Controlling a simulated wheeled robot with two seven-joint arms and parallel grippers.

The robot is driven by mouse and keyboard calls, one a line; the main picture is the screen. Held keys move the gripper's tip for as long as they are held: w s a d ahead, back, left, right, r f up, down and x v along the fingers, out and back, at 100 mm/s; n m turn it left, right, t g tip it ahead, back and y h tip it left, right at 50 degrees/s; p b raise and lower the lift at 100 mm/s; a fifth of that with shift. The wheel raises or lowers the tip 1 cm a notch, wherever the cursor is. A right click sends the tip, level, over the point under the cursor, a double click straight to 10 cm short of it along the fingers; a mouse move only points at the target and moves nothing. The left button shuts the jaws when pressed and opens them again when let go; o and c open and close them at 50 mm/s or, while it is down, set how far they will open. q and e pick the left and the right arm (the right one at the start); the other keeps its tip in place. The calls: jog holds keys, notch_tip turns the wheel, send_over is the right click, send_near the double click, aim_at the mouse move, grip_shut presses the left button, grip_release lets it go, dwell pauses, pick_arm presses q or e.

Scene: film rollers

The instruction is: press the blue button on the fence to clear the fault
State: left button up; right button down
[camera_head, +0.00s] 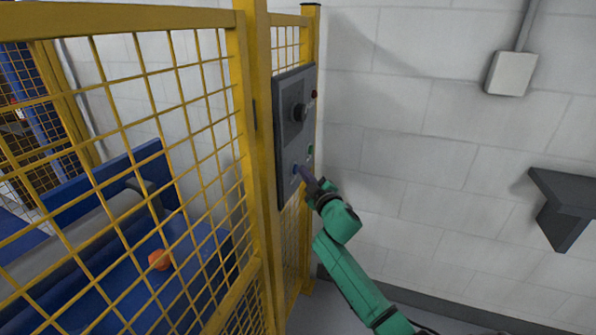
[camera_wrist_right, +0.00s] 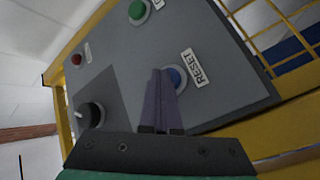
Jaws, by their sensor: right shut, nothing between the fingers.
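A grey control panel (camera_head: 288,140) is mounted on the yellow fence (camera_head: 260,120). In the right wrist view the blue button (camera_wrist_right: 176,76) sits on the panel beside a white RESET label (camera_wrist_right: 194,68). My right gripper (camera_head: 299,172) is shut and empty, its fingertips at the panel by the blue button. In the wrist view its fingers (camera_wrist_right: 160,75) partly cover the button's left side. I cannot tell whether the tips touch it. My left gripper is not in view.
The panel also has a green button (camera_wrist_right: 138,10), a red button (camera_wrist_right: 77,59) and a black knob (camera_wrist_right: 90,115). Behind the mesh are a blue conveyor with a grey roller (camera_head: 80,222) and an orange object (camera_head: 159,260). A dark wall bracket (camera_head: 565,205) juts out at right.

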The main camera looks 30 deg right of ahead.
dwell(0.5)
jog(key=shift+s+d+p, duration=0.4)
jog(key=shift+s, duration=0.2)
jog(key=s+d+p, duration=0.1)
jog(key=s, duration=0.1)
jog(key=s+d, duration=0.2)
jog(key=shift+s+p, duration=0.1)
jog(key=shift+p, duration=0.3)
dwell(0.5)
